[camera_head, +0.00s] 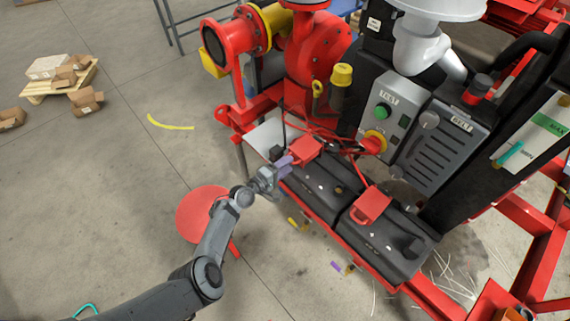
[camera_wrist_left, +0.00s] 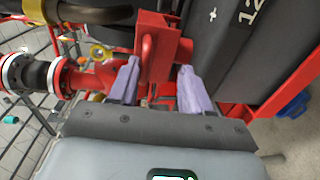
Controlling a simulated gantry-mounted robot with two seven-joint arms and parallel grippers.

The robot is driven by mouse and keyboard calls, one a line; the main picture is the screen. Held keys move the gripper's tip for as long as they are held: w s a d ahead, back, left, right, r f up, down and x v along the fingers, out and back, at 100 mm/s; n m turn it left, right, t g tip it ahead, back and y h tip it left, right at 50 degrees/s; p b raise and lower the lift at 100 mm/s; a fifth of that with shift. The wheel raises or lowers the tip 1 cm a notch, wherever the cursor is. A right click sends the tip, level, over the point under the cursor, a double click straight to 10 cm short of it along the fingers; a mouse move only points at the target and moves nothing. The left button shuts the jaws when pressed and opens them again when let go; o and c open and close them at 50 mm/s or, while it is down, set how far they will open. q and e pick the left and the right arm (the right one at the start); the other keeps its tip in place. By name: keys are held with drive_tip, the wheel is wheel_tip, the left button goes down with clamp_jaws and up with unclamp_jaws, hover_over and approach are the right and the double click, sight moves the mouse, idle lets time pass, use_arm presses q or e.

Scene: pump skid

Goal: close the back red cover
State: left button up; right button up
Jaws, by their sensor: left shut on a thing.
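The back red cover (camera_head: 306,149) is a small red box-like cap at the far end of the back black battery (camera_head: 322,190). In the left wrist view the red cover (camera_wrist_left: 172,42) has a rounded loop and lies between my fingertips. My left gripper (camera_head: 284,163), with pale purple fingers, reaches the cover from the left in the head view and is shut on it. In the left wrist view the gripper (camera_wrist_left: 158,80) has one finger on each side of the red part. The cover's hinge and underside are hidden. My right gripper is not in view.
A second red cover (camera_head: 371,206) sits on the front black battery (camera_head: 385,242). A grey control box (camera_head: 385,112) with a green button stands behind the batteries. Red cables run nearby. A red pump (camera_head: 312,55) stands at the back. The floor at left is mostly clear.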

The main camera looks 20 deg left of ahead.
use_arm(q)
drive_tip(key=shift+o, duration=0.3)
drive_tip(key=shift+s+f, duration=0.25)
drive_tip(key=shift+f, duration=0.15)
drive_tip(key=p+v, duration=0.4)
drive_tip(key=v, duration=0.6)
drive_tip(key=shift+s+a+r, duration=0.15)
drive_tip(key=shift+a+r, duration=0.05)
drive_tip(key=shift+r, duration=0.15)
